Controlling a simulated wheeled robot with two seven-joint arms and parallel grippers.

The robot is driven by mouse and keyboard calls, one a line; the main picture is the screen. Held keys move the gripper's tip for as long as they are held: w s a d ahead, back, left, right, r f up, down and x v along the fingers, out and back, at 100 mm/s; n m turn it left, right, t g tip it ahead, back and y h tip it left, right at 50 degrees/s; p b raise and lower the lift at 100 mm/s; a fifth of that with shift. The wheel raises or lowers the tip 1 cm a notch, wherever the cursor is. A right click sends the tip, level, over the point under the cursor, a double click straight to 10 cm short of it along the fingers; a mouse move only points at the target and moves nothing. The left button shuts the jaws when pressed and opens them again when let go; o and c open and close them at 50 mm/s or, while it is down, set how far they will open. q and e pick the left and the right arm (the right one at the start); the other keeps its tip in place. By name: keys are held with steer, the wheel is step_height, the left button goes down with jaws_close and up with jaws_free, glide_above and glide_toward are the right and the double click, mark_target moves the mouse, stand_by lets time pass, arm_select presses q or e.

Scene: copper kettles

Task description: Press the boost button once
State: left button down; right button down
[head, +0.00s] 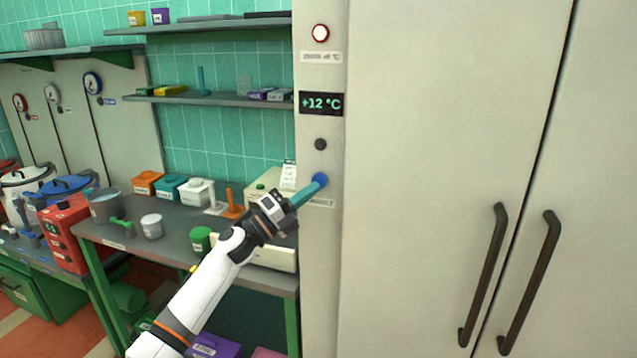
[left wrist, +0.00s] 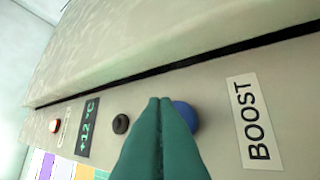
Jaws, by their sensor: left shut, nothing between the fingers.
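The blue boost button (head: 320,179) is on the narrow panel (head: 322,230) at the left of the tall cabinet, above a label that is partly covered. My left gripper (head: 318,184) is shut and empty, with its teal fingertips at the button's lower left. In the left wrist view the shut fingers (left wrist: 160,105) cover part of the blue button (left wrist: 186,117), next to the BOOST label (left wrist: 252,120). I cannot tell whether the tips touch the button or whether it is pushed in. My right gripper is not in view.
Above the button are a black knob (head: 320,144), a display (head: 321,103) reading +12 °C and a round red-rimmed lamp (head: 320,33). Cabinet doors with dark handles (head: 484,275) stand to the right. A bench (head: 190,225) with tubs and boxes is at the left.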

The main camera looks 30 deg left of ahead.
arm_select(q)
steer(key=shift+w, duration=0.1)
stand_by(0.3)
steer(key=shift+w+a+b, duration=0.1)
steer(key=shift+w+b, duration=0.2)
steer(key=shift+w+a, duration=0.1)
steer(key=shift+w, duration=0.3)
stand_by(0.7)
steer(key=shift+s, duration=0.2)
steer(key=shift+s+d, duration=0.2)
steer(key=shift+s, duration=0.45)
steer(key=s, duration=0.2)
steer(key=s+d, duration=0.1)
steer(key=s, duration=0.1)
steer(key=shift+s+d+p, duration=0.1)
steer(key=shift+s+p, duration=0.25)
steer(key=shift+s, duration=0.05)
stand_by(0.7)
